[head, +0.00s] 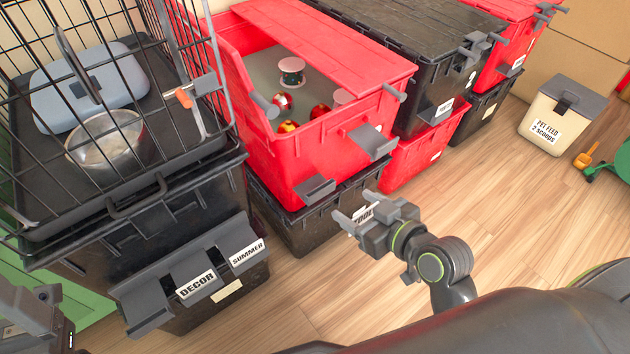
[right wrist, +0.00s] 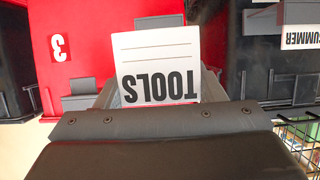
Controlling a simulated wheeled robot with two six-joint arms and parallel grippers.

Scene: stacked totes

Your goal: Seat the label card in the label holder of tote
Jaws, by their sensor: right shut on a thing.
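My right gripper (head: 356,208) is shut on a white label card (head: 363,213), in front of the red tote (head: 330,150) and the dark tote beneath it. In the right wrist view the card (right wrist: 158,65) reads TOOLS upside down, and the fingers cover its lower edges. The red tote carries two grey brackets that look like label holders, one at the front corner (head: 315,188) and one farther right (head: 371,141); I see no card in either. A part that may be my left gripper (head: 35,312) shows at the lower left edge; its jaws are unclear.
A dark tote with DECOR (head: 196,285) and SUMMER (head: 247,252) cards stands at the left, under a wire cage (head: 110,120). More red and black totes stand at the back. A pet feed bin (head: 560,112) stands on the right. The wood floor between is clear.

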